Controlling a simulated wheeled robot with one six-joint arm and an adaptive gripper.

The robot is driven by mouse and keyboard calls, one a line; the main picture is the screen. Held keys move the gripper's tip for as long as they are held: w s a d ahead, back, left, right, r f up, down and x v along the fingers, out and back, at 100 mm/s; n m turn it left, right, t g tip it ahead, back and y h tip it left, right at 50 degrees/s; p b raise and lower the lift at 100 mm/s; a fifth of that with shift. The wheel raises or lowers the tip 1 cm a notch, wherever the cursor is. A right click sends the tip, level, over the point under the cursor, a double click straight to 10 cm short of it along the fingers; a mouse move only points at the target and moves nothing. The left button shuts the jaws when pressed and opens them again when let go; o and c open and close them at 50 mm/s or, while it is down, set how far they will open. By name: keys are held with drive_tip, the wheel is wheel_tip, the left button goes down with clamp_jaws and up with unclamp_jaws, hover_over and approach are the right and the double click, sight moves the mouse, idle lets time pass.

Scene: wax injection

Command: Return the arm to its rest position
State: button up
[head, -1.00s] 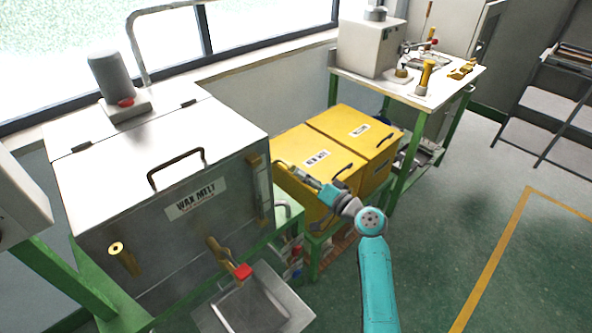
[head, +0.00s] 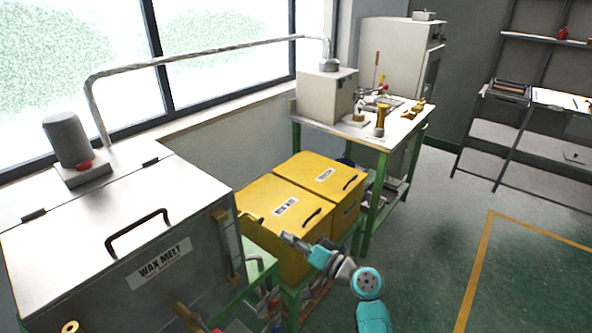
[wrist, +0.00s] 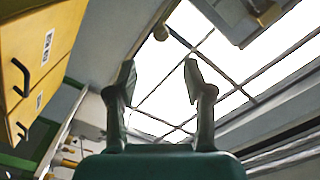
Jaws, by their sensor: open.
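My gripper (wrist: 160,80) is open and empty in the wrist view, its two fingers apart and pointing up toward the bright window. In the head view my gripper (head: 290,240) shows small at the end of my teal arm, in front of the yellow bins. My arm is bent, with its teal and grey joints at the lower middle of the head view. I cannot tell from the head view how far the fingertips are from the bin behind them.
The steel wax melt tank (head: 120,235) stands at left. Two lidded yellow bins (head: 285,210) stand right of it. A green-legged bench (head: 375,132) holds a grey machine (head: 327,95). A dark shelf rack (head: 540,120) is at far right. The floor (head: 430,225) between is clear.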

drive_tip(key=s+d+f+m+t+h, duration=0.1)
drive_tip(key=s+d+f+h, duration=0.25)
drive_tip(key=s+f, duration=0.4)
drive_tip(key=s+d+f+m+t+h, duration=0.1)
drive_tip(key=s+d+f+m+h, duration=0.2)
drive_tip(key=s+f, duration=0.4)
drive_tip(key=s+d+f+h, duration=0.2)
drive_tip(key=s+d+f, duration=0.15)
drive_tip(key=s, duration=0.35)
drive_tip(key=s+d+f+h, duration=0.2)
drive_tip(key=s+d, duration=0.2)
drive_tip(key=s, duration=0.3)
drive_tip(key=s+d+r+n+t+h, duration=0.1)
drive_tip(key=s+d+r, duration=0.1)
drive_tip(key=s, duration=0.5)
drive_tip(key=s+d+r+h, duration=0.1)
drive_tip(key=s+d+h, duration=0.15)
drive_tip(key=s, duration=0.45)
drive_tip(key=s+d+r+n, duration=0.2)
drive_tip(key=s+r, duration=1)
drive_tip(key=shift+s+r+n+t, duration=0.3)
drive_tip(key=shift+n+t, duration=0.1)
